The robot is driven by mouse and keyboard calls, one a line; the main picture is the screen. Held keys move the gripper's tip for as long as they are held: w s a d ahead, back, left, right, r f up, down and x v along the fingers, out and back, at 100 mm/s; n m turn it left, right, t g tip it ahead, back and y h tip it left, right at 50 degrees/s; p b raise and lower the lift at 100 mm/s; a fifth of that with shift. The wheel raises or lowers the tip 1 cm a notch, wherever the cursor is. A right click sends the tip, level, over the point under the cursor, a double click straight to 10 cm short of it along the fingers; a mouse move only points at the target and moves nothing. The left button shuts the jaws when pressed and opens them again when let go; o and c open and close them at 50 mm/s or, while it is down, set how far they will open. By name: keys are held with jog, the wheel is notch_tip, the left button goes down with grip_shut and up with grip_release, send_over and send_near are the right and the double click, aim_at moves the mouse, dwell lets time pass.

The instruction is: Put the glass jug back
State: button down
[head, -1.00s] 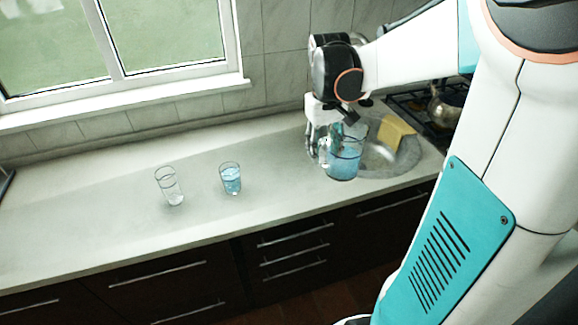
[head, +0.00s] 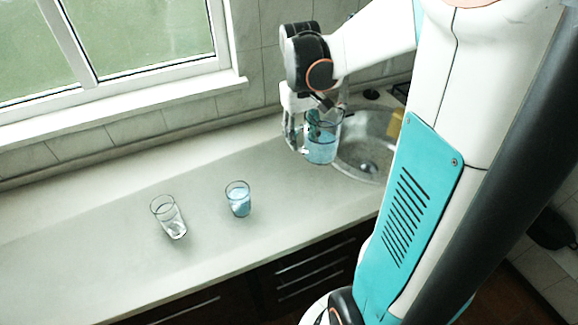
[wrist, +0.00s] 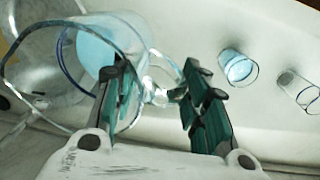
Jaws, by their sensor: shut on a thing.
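The glass jug (head: 321,150) holds blue liquid and hangs from my gripper (head: 308,122) near the left rim of the sink in the head view. It looks roughly upright; I cannot tell whether it touches the counter. In the wrist view the jug (wrist: 92,55) fills the upper left, with its handle (wrist: 158,92) between the fingers of my gripper (wrist: 155,98), which is shut on it. A glass with blue liquid (head: 239,201) and a nearly clear glass (head: 169,218) stand on the counter to the left; both also show at the right of the wrist view.
A round metal sink (head: 362,160) is just right of the jug. The light counter (head: 90,240) is clear left of the glasses and between the blue glass and the jug. A tiled wall (head: 150,128) and a window lie behind.

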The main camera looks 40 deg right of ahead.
aim_at(299, 147)
notch_tip(299, 147, down, 16)
jog(key=b, duration=0.4)
jog(key=shift+f, duration=0.2)
jog(key=shift+f+b, duration=0.15)
jog(key=shift+b, duration=0.2)
jog(key=c, duration=0.9)
grip_release()
jog(key=shift+c, duration=0.2)
jog(key=r+p, duration=0.1)
jog(key=r, duration=0.3)
jog(key=r+p, duration=0.1)
jog(key=r, duration=0.3)
jog(key=r+p, duration=0.1)
jog(key=r, duration=0.3)
jog(key=shift+w+a+r+p, duration=0.1)
jog(key=shift+a+r+p, duration=0.05)
jog(key=shift+a+p, duration=0.2)
